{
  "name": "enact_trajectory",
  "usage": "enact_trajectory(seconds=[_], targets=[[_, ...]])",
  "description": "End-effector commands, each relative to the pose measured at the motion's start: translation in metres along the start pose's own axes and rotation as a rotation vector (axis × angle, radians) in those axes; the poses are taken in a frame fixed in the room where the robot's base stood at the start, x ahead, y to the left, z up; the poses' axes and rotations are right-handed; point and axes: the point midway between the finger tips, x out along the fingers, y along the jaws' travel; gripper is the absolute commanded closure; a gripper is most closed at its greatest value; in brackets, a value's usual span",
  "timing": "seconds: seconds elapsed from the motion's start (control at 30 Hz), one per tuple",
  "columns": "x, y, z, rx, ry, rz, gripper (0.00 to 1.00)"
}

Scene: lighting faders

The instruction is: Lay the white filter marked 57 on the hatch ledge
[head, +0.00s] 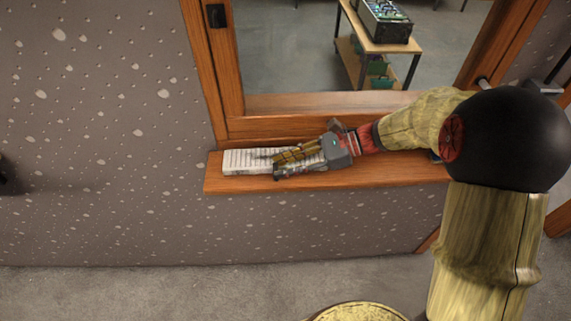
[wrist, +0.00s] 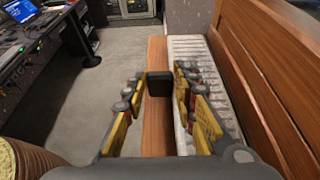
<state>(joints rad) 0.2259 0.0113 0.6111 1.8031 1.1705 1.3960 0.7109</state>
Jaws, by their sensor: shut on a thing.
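The white filter (head: 240,162) is a long, pale, ribbed slab at the left end of the wooden hatch ledge (head: 380,174). It appears to lie flat along the ledge. In the wrist view the filter (wrist: 192,50) runs along the right side, partly behind one finger, beside the window frame. The bare ledge (wrist: 157,130) shows between the fingers of my gripper (wrist: 158,87). A dark block sits between the fingertips; I cannot tell what it belongs to. No number is readable.
The wooden window frame (head: 215,75) rises behind the ledge. Beyond the opening stands a table (head: 372,38) with a device on it. In the wrist view a desk with electronics (wrist: 35,45) is at the left, with open floor (wrist: 115,55) beside it.

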Motion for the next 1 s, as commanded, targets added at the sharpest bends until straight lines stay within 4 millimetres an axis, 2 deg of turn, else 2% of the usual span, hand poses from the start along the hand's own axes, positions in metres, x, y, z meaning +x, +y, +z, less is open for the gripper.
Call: enact_trajectory(seconds=[0.03, 0.07, 0.37, 0.73, 0.87, 1.0], targets=[[0.001, 0.0, -0.001, 0.001, -0.001, 0.0, 1.0], [0.001, 0.0, -0.002, 0.001, 0.0, 0.0, 0.71], [0.001, 0.0, -0.002, 0.001, 0.0, 0.0, 0.54], [-0.002, 0.0, 0.002, 0.0, 0.0, -0.001, 0.54], [-0.019, -0.001, 0.002, 0.001, 0.0, -0.004, 0.54], [-0.047, -0.001, 0.002, 0.003, 0.0, -0.004, 0.54]])
